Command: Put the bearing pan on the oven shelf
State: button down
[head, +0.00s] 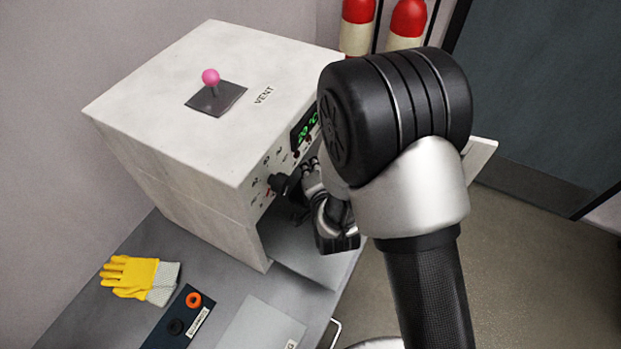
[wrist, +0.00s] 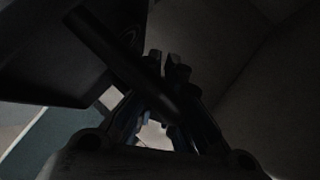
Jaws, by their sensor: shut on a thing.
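The oven (head: 190,130) is a white box with a vent label on top, standing on a grey bench. Its front is open below the control panel. My gripper is at that opening, mostly hidden by my arm and the oven in the head view. In the very dark wrist view, my gripper's fingers (wrist: 168,75) are close together. A dark bar crosses in front of them, and a dark, flat-rimmed shape, apparently the bearing pan (wrist: 40,65), fills the upper left. The grip is on the pan, but the contact is too dark to see. The shelf cannot be made out.
A black knob (head: 280,183) and green display (head: 308,127) are on the oven front. The opened oven door (head: 482,155) shows right of my arm.

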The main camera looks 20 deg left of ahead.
jog(key=shift+a+f+b, duration=0.15)
jog(key=shift+f+b, duration=0.4)
jog(key=shift+f, duration=0.75)
jog(key=shift+a+f+b, duration=0.1)
jog(key=shift+f+b, duration=0.4)
jog(key=shift+f, duration=0.75)
jog(key=shift+r, duration=0.1)
jog(key=c, duration=2.2)
grip_release()
jog(key=shift+c, duration=0.2)
jog(key=o, duration=0.5)
